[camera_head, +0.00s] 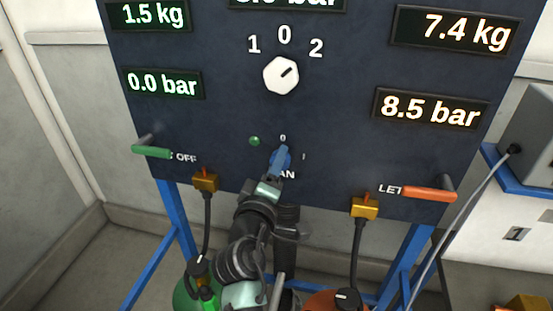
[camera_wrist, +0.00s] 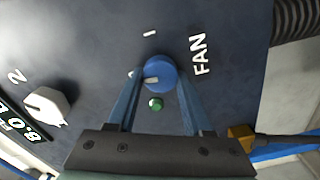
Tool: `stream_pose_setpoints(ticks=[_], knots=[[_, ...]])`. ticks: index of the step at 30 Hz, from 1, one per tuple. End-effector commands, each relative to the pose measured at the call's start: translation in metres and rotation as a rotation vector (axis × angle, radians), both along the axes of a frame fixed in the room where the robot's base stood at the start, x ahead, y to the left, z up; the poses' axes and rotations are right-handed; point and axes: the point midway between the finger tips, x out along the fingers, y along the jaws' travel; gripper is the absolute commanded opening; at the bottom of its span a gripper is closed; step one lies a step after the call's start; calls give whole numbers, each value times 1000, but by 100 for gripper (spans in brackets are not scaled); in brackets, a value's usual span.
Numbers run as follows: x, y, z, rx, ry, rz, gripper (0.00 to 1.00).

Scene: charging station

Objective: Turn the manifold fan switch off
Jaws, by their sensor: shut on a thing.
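The manifold fan switch is a round blue knob (camera_wrist: 161,73) on the dark panel (camera_wrist: 215,20), beside the FAN label. In the wrist view its pale pointer mark points left, toward the 0 mark, which one finger partly hides. The I mark (camera_wrist: 150,34) is above the knob in that view. My gripper (camera_head: 279,160) is at the knob, with its two blue fingers shut on either side of it. In the head view the gripper covers most of the knob and part of the label. A small green lamp (camera_head: 254,141) sits beside the knob; whether it is lit is unclear.
A white selector knob (camera_head: 281,75) is above. A green handle (camera_head: 151,152) is at left and an orange handle (camera_head: 430,194) at right. Brass fittings with black hoses (camera_head: 205,182) (camera_head: 364,208) flank my arm below. A grey box (camera_head: 530,135) stands at far right.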

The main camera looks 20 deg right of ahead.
Motion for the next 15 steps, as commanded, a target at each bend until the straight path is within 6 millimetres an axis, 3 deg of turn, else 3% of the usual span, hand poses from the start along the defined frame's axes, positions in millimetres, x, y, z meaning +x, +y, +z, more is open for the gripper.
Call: stream_pose_setpoints(ticks=[15], knots=[[0, 0, -2, -117, 82, 1, 0]])
